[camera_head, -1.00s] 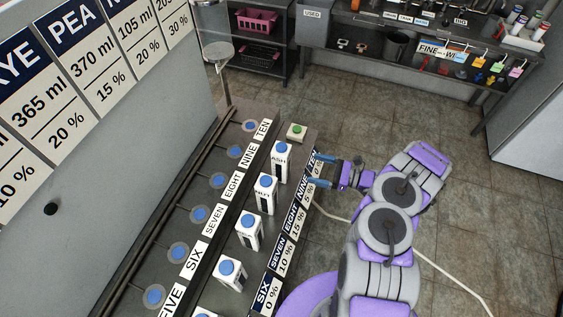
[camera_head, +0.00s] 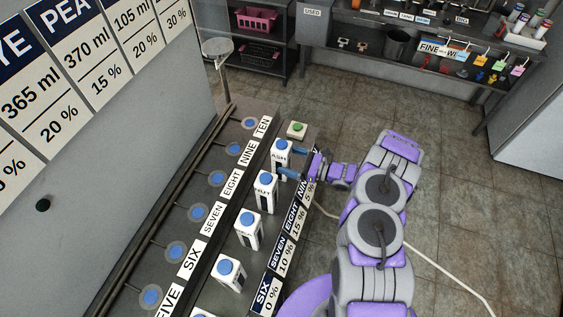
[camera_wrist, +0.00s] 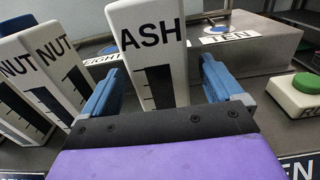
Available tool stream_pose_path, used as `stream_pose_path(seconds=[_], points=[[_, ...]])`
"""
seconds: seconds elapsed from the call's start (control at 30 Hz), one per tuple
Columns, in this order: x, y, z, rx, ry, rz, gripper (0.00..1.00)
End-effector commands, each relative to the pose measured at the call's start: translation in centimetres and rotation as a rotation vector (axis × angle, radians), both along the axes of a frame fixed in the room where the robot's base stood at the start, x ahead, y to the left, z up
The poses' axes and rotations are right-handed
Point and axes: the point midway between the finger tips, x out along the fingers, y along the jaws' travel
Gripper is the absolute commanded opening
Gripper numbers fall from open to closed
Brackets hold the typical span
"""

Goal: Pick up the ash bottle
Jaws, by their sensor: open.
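The ash bottle (camera_head: 281,158) is a white square bottle with a blue cap, standing upright at the far end of the bottle row in the head view. In the wrist view its face (camera_wrist: 150,50) reads ASH above a black scale. My gripper (camera_head: 288,163) is open, with one blue finger on each side of the bottle. In the wrist view the fingers (camera_wrist: 160,85) flank it, with a visible gap on the right; whether the left finger touches cannot be told. The bottle's cap is out of the wrist view.
The NUT bottle (camera_head: 265,190) stands close to the ash bottle, and shows at left in the wrist view (camera_wrist: 58,62). More blue-capped bottles (camera_head: 249,230) continue toward the camera. A green button box (camera_head: 297,130) sits just beyond the ash bottle. Floor (camera_head: 470,200) is clear at right.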

Motion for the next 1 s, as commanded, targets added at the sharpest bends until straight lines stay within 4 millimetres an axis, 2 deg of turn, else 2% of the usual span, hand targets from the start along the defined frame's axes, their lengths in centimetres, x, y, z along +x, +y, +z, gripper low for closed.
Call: stream_pose_path(seconds=[0.4,0.7,1.0], points=[[1.8,4.4,-0.2,0.001,-0.004,0.003,0.94],[2.1,4.8,-0.1,0.0,-0.002,0.0,0.94],[2.0,4.8,-0.2,0.0,-0.002,0.0,0.66]])
